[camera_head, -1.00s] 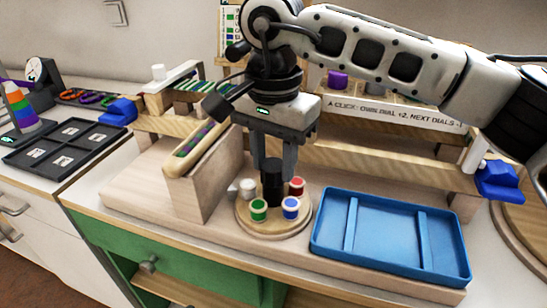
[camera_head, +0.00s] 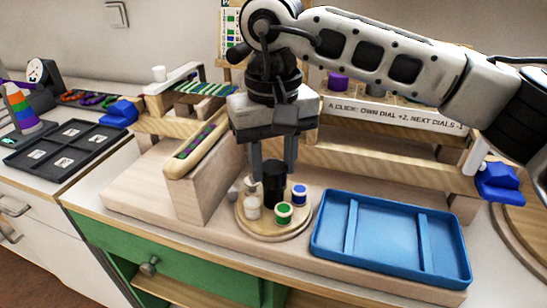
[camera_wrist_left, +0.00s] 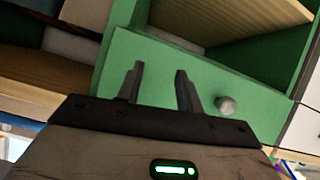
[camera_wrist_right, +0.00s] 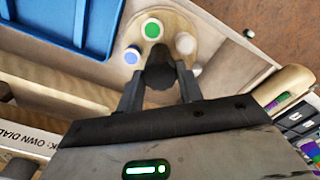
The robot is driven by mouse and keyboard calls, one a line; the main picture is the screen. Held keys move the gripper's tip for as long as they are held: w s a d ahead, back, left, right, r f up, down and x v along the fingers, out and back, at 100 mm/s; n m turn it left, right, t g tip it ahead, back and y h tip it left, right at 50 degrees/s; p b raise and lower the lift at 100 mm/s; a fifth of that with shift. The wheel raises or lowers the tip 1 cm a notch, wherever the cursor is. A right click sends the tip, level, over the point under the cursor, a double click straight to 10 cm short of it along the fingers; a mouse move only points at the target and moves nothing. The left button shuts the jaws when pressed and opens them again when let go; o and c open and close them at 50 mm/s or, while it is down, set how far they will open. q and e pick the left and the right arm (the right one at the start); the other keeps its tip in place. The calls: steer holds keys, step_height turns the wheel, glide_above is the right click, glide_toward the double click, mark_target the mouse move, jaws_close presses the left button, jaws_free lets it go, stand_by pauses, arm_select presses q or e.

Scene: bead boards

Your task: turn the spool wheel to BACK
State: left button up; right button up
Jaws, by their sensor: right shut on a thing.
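The spool wheel (camera_head: 262,229) is a round wooden disc on the pale wooden base, with a dark central knob (camera_head: 273,192). A blue-topped spool (camera_head: 299,194) sits at its right, a green-topped one (camera_head: 283,213) at front right and a white one (camera_head: 252,207) at front left. A greyish piece (camera_head: 234,192) shows at back left. The red spool is hidden. My right gripper (camera_head: 273,176) points down and is shut on the knob; this also shows in the right wrist view (camera_wrist_right: 158,75). My left gripper (camera_wrist_left: 159,72) is open and empty before the green drawer front. No BACK mark is readable.
A blue divided tray (camera_head: 392,238) stands right of the wheel. A wooden block (camera_head: 205,185) with a bead holder on top stands to its left. A wooden rail (camera_head: 390,166) runs behind. A black compartment tray (camera_head: 65,146) lies far left.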

arm_select(q)
steer(key=shift+r, duration=0.1)
arm_select(e)
steer(key=shift+r+n, duration=0.2)
steer(key=shift+n, duration=1.1)
arm_select(q)
steer(key=shift+w+r, duration=0.1)
steer(key=shift+w, duration=0.05)
arm_select(e)
steer(key=shift+n, duration=0.3)
steer(key=o, duration=1)
steer(key=shift+f, duration=0.1)
arm_select(q)
steer(key=shift+r+p, duration=0.3)
steer(key=shift+p, duration=0.8)
arm_select(e)
step_height(320, 180, up, 16)
